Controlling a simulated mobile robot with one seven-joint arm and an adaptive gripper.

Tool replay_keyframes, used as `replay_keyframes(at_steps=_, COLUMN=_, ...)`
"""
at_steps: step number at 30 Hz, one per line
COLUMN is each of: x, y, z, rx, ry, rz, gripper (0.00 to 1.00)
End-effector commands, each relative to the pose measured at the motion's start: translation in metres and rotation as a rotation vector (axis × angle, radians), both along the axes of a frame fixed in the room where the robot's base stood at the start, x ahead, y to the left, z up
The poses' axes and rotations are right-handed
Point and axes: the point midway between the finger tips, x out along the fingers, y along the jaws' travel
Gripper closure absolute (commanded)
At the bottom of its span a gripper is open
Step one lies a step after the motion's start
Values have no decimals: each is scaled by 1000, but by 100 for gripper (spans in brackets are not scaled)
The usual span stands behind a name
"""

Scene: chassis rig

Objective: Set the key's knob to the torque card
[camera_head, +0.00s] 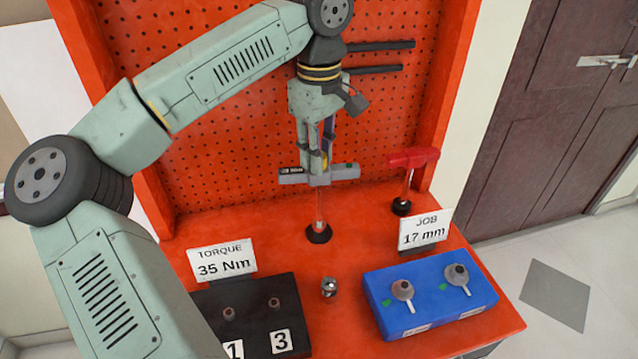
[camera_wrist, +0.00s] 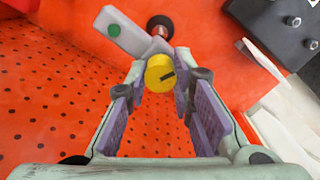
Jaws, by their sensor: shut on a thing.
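The grey T-handled key (camera_head: 345,172) stands upright, its shaft running down into a dark round foot on the bench. Its yellow knob (camera_wrist: 159,74) has a dark pointer mark and sits between my fingertips. My gripper (camera_head: 318,158) points down over the handle, shut on the knob; it also shows in the wrist view (camera_wrist: 160,78). The grey handle (camera_wrist: 125,33) has a green spot at one end. A small label on the handle is too small to read. The torque card (camera_head: 224,260) reads "35 Nm".
A red T-handled key (camera_head: 412,159) stands to the right. The job card (camera_head: 425,230) appears to read "17 mm". A blue block (camera_head: 430,299) holds two sockets; a black block (camera_head: 256,310) shows 1 and 3. A small metal socket (camera_head: 328,288) stands between them. A perforated panel (camera_head: 230,150) rises behind.

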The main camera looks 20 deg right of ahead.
Motion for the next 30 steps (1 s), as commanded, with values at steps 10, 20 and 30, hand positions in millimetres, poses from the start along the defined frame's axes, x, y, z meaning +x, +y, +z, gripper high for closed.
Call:
replay_keyframes(at_steps=10, x=0, y=0, z=1, rx=-1, ry=1, rz=-165, gripper=94)
replay_keyframes(at_steps=20, x=0, y=0, z=1, rx=-1, ry=0, rz=-357, gripper=94)
replay_keyframes(at_steps=30, x=0, y=0, z=0, rx=1, ry=1, rz=-504, gripper=94)
